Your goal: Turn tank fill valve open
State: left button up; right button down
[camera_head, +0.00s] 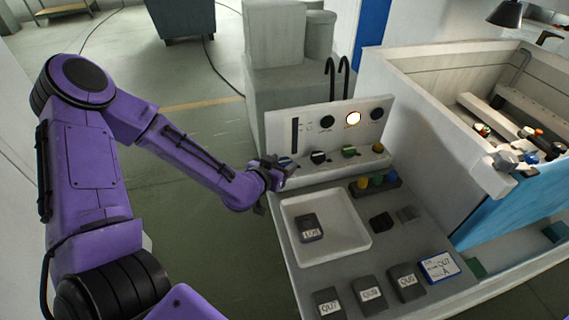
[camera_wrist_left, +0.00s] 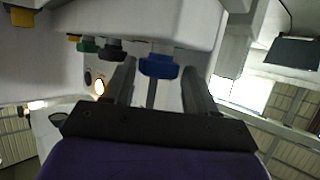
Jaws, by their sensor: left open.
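A row of valve knobs runs along the foot of the upright control panel (camera_head: 330,122): a blue knob (camera_head: 285,162) at the left end, then a black knob (camera_head: 319,157), a green knob (camera_head: 349,151) and a small orange-yellow knob (camera_head: 378,148). No readable label shows which is the tank fill valve. My left gripper (camera_head: 274,174) is at the blue knob and partly hides it. In the left wrist view its two fingers are open, with the blue knob (camera_wrist_left: 158,66) seen in the gap between them. Contact cannot be told. My right gripper is not in view.
A white tray (camera_head: 289,222) with a dark labelled block (camera_head: 309,228) lies below the panel. Several dark labelled blocks line the bench's front edge. One panel lamp (camera_head: 353,118) glows.

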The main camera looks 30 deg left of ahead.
pick_arm(q)
jog(key=shift+s, duration=0.1)
jog(key=shift+c, duration=1)
jog(key=shift+d+r, duration=0.1)
jog(key=c, duration=0.6)
